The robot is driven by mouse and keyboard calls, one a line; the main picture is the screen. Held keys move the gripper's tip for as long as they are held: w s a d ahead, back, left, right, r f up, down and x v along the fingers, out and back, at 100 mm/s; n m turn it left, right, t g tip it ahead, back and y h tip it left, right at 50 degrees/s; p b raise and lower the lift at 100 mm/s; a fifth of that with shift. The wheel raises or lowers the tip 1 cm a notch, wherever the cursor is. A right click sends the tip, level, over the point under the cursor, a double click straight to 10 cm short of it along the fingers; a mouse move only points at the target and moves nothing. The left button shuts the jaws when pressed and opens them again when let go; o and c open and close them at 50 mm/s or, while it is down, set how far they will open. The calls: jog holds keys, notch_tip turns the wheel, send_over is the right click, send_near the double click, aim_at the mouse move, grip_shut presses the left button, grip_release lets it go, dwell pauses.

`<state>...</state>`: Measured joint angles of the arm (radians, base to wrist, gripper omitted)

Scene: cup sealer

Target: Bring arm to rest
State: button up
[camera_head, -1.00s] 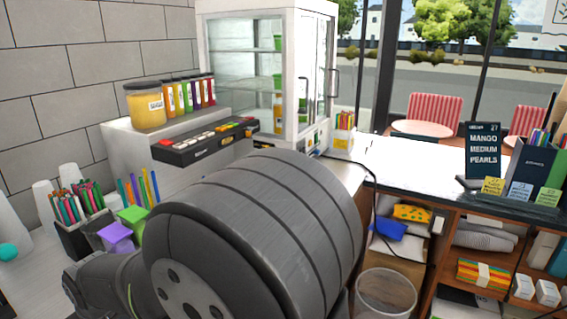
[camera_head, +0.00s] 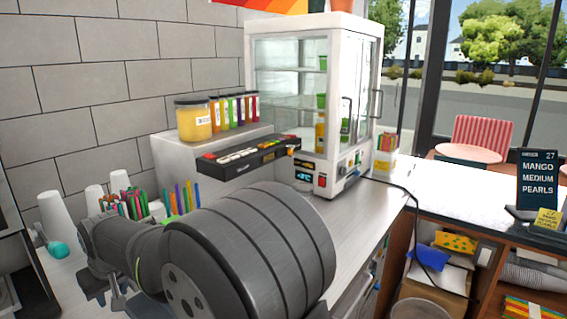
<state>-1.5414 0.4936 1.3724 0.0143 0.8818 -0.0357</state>
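My arm, with its thick dark grey ringed link in front, crosses the lower middle of the head view and reaches left over the counter (camera_head: 352,222). Its thinner wrist end points down at the lower left. What shows of my gripper (camera_head: 112,292) is small, dark and partly cut off by the lower edge and the arm. I cannot make out its fingers clearly, nor whether it holds anything.
White cups (camera_head: 54,214), a teal ball (camera_head: 57,250) and coloured pens or straws (camera_head: 128,203) stand close to my wrist. Counter right of the arm is clear.

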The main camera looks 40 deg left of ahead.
jog(key=v, duration=0.4)
jog(key=shift+d+r, duration=0.1)
jog(key=shift+r, duration=0.2)
jog(key=o, duration=1.4)
jog(key=shift+o, duration=0.2)
jog(key=shift+w+d, duration=0.1)
jog(key=shift+d, duration=0.05)
jog(key=w+d+r+h, duration=0.2)
jog(key=w+d+r, duration=0.1)
jog(key=d, duration=0.3)
jog(key=w+d+r+h, duration=0.2)
jog(key=d+r, duration=0.1)
jog(key=d, duration=0.3)
notch_tip(320, 180, down, 10)
jog(key=shift+w+d+h, duration=0.15)
jog(key=shift+d+h, duration=0.15)
jog(key=shift+d, duration=0.05)
